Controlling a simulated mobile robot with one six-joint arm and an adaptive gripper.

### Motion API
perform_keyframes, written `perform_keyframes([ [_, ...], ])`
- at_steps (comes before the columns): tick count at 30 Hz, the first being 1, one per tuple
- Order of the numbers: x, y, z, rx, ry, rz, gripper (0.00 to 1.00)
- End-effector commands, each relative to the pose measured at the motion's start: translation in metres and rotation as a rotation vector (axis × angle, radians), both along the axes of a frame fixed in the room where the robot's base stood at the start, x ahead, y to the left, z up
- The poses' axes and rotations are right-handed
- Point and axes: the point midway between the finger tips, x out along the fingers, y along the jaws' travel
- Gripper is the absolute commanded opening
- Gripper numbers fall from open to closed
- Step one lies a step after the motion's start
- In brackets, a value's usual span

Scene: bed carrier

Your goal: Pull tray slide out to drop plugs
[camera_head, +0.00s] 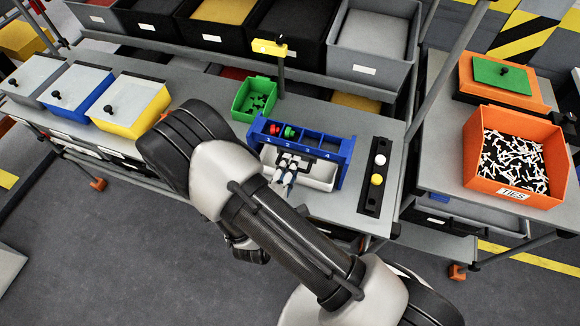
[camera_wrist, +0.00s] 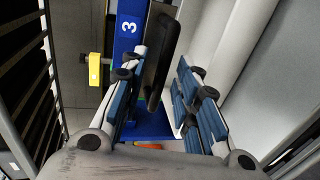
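The blue rack (camera_head: 340,150) numbered 1 to 4 stands on the grey bench. A red plug (camera_head: 274,128) and a green plug (camera_head: 290,132) sit at its left end. A dark bar, seemingly the slide's handle (camera_wrist: 158,60), runs along the rack's front. A white tray (camera_head: 318,179) lies below it. My gripper (camera_head: 284,172) is over the white tray at the rack's front. In the wrist view its fingers are apart on either side of the black handle, with a gap at the right finger. Contact at the left finger is unclear. My arm hides part of the tray.
A green bin (camera_head: 254,98) and a yellow-topped post (camera_head: 270,47) stand behind the rack. A black strip (camera_head: 372,200) with white and yellow plugs lies right. Lidded boxes (camera_head: 131,104) stand left. An orange TIES box (camera_head: 475,165) is on another table.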

Motion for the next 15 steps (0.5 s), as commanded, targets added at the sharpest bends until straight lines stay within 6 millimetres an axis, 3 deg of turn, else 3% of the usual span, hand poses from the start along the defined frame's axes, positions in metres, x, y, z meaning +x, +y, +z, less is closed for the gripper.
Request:
perform_keyframes([
  [12,0.0084,-0.0033,-0.0013,0.0,-0.001,0.0,0.29],
  [15,0.0083,-0.0031,-0.0014,0.0,-0.001,0.0,0.22],
])
